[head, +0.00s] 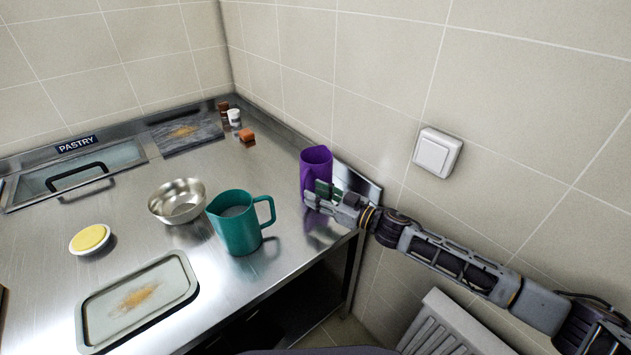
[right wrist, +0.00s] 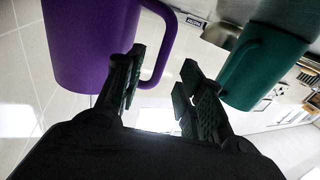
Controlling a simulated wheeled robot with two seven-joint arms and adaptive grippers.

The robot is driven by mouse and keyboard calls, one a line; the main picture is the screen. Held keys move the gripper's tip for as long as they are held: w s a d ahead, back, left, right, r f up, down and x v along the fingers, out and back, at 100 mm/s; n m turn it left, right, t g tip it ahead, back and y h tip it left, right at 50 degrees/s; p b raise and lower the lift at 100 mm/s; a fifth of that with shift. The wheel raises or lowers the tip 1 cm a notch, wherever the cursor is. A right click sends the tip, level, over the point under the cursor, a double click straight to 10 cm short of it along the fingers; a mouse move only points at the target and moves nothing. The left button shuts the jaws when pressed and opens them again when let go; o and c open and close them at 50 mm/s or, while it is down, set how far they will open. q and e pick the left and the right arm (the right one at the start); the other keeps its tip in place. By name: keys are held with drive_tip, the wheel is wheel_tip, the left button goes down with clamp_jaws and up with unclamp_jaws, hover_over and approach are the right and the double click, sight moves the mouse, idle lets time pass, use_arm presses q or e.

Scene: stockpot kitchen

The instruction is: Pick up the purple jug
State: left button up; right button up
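The purple jug (head: 315,160) stands upright near the right edge of the steel worktop, by the wall. My right gripper (head: 320,194) is in front of its lower part and hides some of it. In the right wrist view the purple jug (right wrist: 85,45) is at the upper left, with its loop handle pointing right. There the two fingers of my right gripper (right wrist: 162,84) are spread apart, and part of the handle shows between them. One finger overlaps the handle; I cannot tell whether it touches. My left gripper is not in view.
A teal jug (head: 237,228) stands left of the purple jug and also shows in the right wrist view (right wrist: 255,65). A metal bowl (head: 180,208), a yellow-topped dish (head: 90,240) and a tray (head: 138,300) lie further left. A wall switch (head: 437,152) is on the right.

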sight(303, 188)
drive_tip(key=shift+a, duration=0.1)
idle(0.3)
drive_tip(key=shift+x, duration=2.55)
clamp_jaws()
